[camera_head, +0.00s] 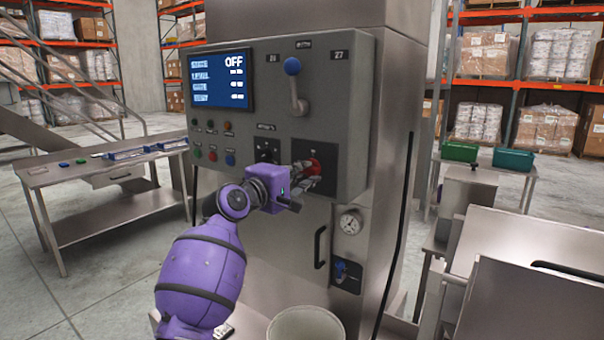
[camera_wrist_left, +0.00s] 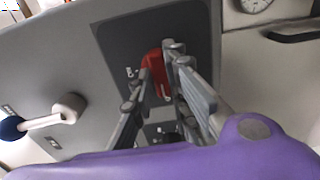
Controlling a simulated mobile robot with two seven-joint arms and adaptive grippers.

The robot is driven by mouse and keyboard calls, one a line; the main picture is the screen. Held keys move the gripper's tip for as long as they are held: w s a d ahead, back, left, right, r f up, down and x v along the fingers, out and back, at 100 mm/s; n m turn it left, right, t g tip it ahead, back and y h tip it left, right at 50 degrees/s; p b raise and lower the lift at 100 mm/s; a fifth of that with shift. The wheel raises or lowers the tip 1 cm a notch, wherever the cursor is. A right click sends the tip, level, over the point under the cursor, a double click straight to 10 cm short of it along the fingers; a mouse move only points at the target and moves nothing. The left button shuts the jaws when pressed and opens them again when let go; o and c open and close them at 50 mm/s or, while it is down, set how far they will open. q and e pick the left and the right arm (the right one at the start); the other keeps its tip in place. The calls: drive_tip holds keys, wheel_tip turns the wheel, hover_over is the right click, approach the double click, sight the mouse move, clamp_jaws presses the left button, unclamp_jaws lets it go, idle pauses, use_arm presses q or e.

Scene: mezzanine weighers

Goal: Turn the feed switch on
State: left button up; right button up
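The feed switch appears to be the red rotary handle (camera_head: 313,166) on a dark plate at the lower right of the grey control panel (camera_head: 340,85). The panel's blue screen (camera_head: 221,80) reads OFF at the top. My left gripper (camera_head: 302,171) reaches the handle from the left. In the left wrist view the red handle (camera_wrist_left: 153,68) fills the gap between the fingertips (camera_wrist_left: 161,64), which look shut on it. The fingers partly hide the handle and the marks around it. My right gripper is not in view.
A lever with a blue ball (camera_head: 292,66) stands above the switch. Several small coloured buttons (camera_head: 212,155) and a black selector (camera_head: 267,150) are to the left. A gauge (camera_head: 350,222) and a door handle (camera_head: 320,247) sit below. A pale bin (camera_head: 306,318) stands in front.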

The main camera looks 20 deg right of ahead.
use_arm(q)
clamp_jaws()
drive_tip(key=shift+m, duration=0.3)
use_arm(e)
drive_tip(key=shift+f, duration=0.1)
use_arm(q)
drive_tip(key=m, duration=0.2)
drive_tip(key=shift+f+m+b, duration=0.1)
drive_tip(key=shift+m+b, duration=0.2)
drive_tip(key=shift+m, duration=0.1)
drive_tip(key=m+b, duration=0.1)
drive_tip(key=m, duration=0.3)
drive_tip(key=shift+m, duration=0.3)
drive_tip(key=m+b, duration=0.1)
drive_tip(key=m, duration=0.5)
drive_tip(key=shift+b, duration=0.35)
drive_tip(key=shift+m, duration=1.1)
drive_tip(key=shift+m+b, duration=0.4)
drive_tip(key=shift+m, duration=0.4)
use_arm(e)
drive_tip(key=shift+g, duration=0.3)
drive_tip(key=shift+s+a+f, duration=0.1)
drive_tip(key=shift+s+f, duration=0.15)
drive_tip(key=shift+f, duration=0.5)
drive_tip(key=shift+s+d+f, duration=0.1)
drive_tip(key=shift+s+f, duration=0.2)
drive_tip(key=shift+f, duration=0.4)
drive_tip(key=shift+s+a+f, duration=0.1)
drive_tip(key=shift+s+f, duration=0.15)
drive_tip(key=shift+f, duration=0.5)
